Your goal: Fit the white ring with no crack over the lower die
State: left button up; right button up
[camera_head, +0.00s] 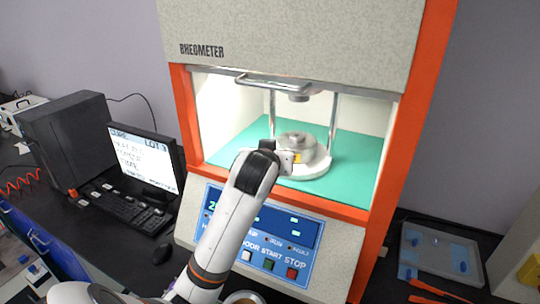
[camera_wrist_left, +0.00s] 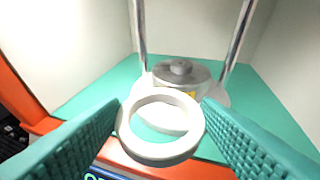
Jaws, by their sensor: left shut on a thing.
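My left gripper (camera_head: 287,158) reaches into the open chamber of the rheometer, in front of the lower die. In the left wrist view the gripper (camera_wrist_left: 160,124) is shut on a white ring (camera_wrist_left: 127,128), with a green ridged finger on each side. No crack shows on the visible part of the ring. The lower die (camera_wrist_left: 183,77) is a round grey metal block with a small knob on top. It sits on a white base behind the ring, apart from it; the ring's far rim overlaps its lower part in the picture. The die (camera_head: 297,141) is partly hidden by my gripper in the head view. My right gripper is not in view.
Two metal posts (camera_head: 333,119) flank the die, and an upper die (camera_head: 299,97) hangs above it. A metal handle bar (camera_head: 270,82) crosses the opening's top. The orange frame (camera_head: 385,165) bounds the opening. The green chamber floor (camera_head: 358,150) is clear at the right.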

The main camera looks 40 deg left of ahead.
pick_arm(q)
jog(key=shift+w, duration=1.3)
jog(key=p, duration=0.2)
send_near(297, 134)
jog(key=shift+w+a, duration=1.15)
jog(key=shift+w, duration=0.3)
jog(key=shift+w+a, duration=0.15)
jog(key=shift+w, duration=0.55)
jog(key=shift+w+a, duration=0.2)
jog(key=shift+w, duration=0.55)
jog(key=shift+f+b, duration=0.6)
jog(key=shift+f, duration=0.75)
jog(key=shift+s, duration=0.1)
jog(key=o, duration=1.2)
jog(key=shift+o, duration=0.2)
